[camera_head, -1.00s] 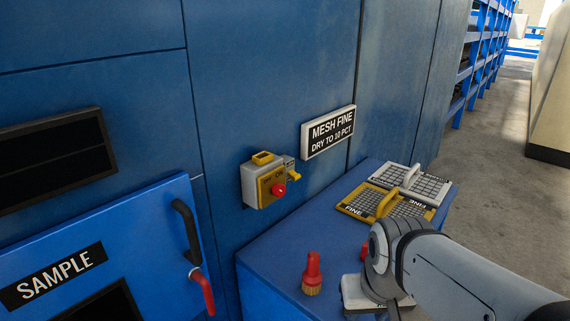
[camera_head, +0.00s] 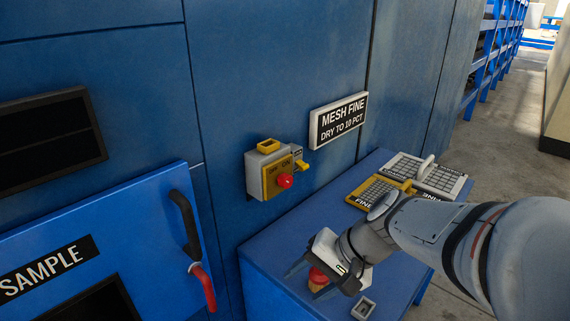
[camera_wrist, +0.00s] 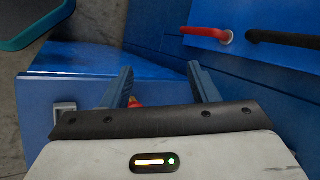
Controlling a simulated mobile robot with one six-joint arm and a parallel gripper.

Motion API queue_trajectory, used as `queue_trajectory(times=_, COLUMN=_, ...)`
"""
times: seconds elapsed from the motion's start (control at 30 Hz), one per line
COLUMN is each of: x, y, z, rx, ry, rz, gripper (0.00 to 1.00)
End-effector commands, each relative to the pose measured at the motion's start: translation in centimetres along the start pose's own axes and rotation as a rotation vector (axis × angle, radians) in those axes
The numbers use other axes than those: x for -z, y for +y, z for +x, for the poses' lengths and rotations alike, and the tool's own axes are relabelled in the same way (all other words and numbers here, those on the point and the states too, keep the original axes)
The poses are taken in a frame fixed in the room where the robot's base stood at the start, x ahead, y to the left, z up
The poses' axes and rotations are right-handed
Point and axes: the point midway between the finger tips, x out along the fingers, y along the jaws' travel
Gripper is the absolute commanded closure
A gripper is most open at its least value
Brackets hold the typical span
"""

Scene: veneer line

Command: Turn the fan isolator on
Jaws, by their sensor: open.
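The fan isolator (camera_head: 268,176) is a grey box with a yellow face marked OFF and ON, mounted on the blue wall in the head view. A red knob (camera_head: 285,181) sits on its front, and a yellow tab (camera_head: 302,166) sticks out at its right side. My gripper (camera_head: 309,277) is below and right of it, low over the blue bench. It is open; in the wrist view its fingers (camera_wrist: 164,82) are wide apart. A red-topped piece (camera_head: 318,277) shows by the fingers, partly hidden. The isolator is not in the wrist view.
A blue SAMPLE door (camera_head: 130,215) with a black and red handle (camera_head: 190,232) is at left. A MESH FINE sign (camera_head: 338,120) hangs right of the isolator.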

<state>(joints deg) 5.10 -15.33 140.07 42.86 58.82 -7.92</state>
Motion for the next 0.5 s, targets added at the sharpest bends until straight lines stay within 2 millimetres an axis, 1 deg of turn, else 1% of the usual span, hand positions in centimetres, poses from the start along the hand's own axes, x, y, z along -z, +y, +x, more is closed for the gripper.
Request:
queue_trajectory(times=0.03, x=1.0, y=-0.9, z=1.0, rx=0.095, ry=-0.016, rz=0.074, gripper=0.46)
queue_trajectory(times=0.1, x=2.6, y=-2.9, z=1.4, rx=0.238, ry=-0.025, rz=0.166, gripper=0.46)
queue_trajectory(times=0.17, x=4.3, y=-4.3, z=1.5, rx=0.36, ry=-0.026, rz=0.244, gripper=0.46)
queue_trajectory(times=0.2, x=5.6, y=-5.2, z=1.4, rx=0.442, ry=-0.022, rz=0.295, gripper=0.46)
queue_trajectory(times=0.27, x=7.8, y=-6.2, z=0.9, rx=0.563, ry=-0.006, rz=0.369, gripper=0.46)
queue_trajectory(times=0.3, x=9.2, y=-6.7, z=0.6, rx=0.639, ry=0.007, rz=0.412, gripper=0.46)
queue_trajectory(times=0.4, x=12.8, y=-7.4, z=-0.6, rx=0.806, ry=0.05, rz=0.51, gripper=0.46)
queue_trajectory(times=0.5, x=15.7, y=-7.3, z=-1.7, rx=0.933, ry=0.095, rz=0.581, gripper=0.46)
